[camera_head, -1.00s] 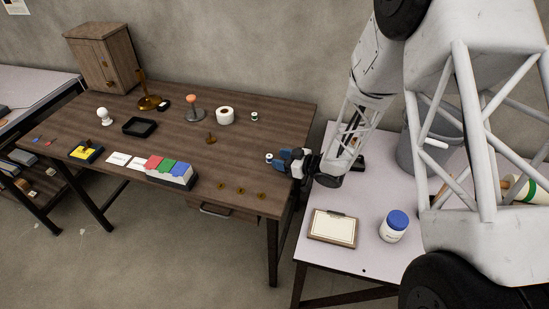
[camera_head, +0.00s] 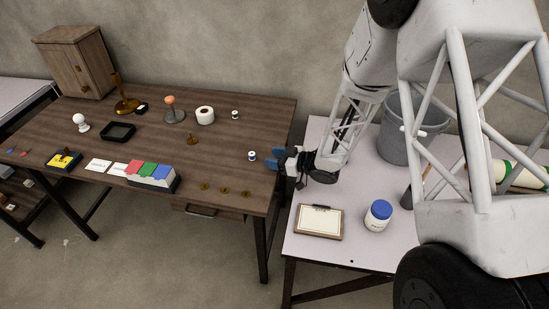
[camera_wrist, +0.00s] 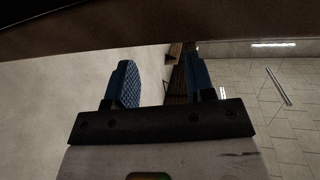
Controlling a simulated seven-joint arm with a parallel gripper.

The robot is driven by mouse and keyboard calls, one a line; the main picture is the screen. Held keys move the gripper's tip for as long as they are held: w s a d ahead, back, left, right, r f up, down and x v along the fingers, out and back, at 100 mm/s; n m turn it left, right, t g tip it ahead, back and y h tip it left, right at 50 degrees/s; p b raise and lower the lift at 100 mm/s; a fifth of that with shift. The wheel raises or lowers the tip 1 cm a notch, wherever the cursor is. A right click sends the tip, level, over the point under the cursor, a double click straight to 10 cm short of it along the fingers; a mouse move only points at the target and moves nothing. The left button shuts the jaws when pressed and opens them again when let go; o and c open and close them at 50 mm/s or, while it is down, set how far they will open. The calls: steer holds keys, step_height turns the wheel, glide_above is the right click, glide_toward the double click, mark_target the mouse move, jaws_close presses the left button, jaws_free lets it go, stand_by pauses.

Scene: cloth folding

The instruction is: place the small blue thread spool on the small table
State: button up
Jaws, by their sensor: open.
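The small blue thread spool (camera_head: 252,155), white with a blue band, stands upright on the dark wooden table (camera_head: 262,185) near its right edge. My gripper (camera_head: 281,160) is just right of the spool, apart from it, with its blue fingers towards it. In the wrist view the two blue fingers (camera_wrist: 160,85) are spread with nothing held between them; the spool does not show there. A pale-topped table (camera_head: 352,188) stands at the right, below my arm. I cannot tell for certain which table is the small one.
Another small spool (camera_head: 235,114), greenish, and a white tape roll (camera_head: 205,115) stand farther back. Small brass pieces (camera_head: 225,190) lie near the front edge. The pale table holds a clipboard (camera_head: 319,222), a blue-lidded jar (camera_head: 378,215) and a grey bucket (camera_head: 410,130), with bare room between.

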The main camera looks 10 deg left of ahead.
stand_by(0.3)
steer(key=shift+w+d+r+h, duration=0.25)
steer(key=shift+r+h, duration=0.05)
steer(key=shift+r, duration=0.1)
steer(key=s+d+r+m+t+h, duration=0.2)
steer(key=d+r+m+t+h, duration=0.85)
steer(key=d+r, duration=1.15)
steer(key=s+d+r+m+g+h, duration=0.1)
steer(key=s+d+r+g+h, duration=0.15)
steer(key=s+d, duration=0.35)
steer(key=s+d+r+m+g+h, duration=0.2)
steer(key=s+d+g+h, duration=0.15)
steer(key=s, duration=0.45)
steer(key=s+r+m+g, duration=0.1)
steer(key=s+g, duration=0.1)
steer(key=s, duration=0.6)
steer(key=s+d+r+m+g+y, duration=0.1)
steer(key=s+g, duration=0.2)
steer(key=s, duration=0.6)
steer(key=shift+s+r, duration=0.15)
steer(key=shift+r, duration=0.1)
steer(key=shift+m+y, duration=0.25)
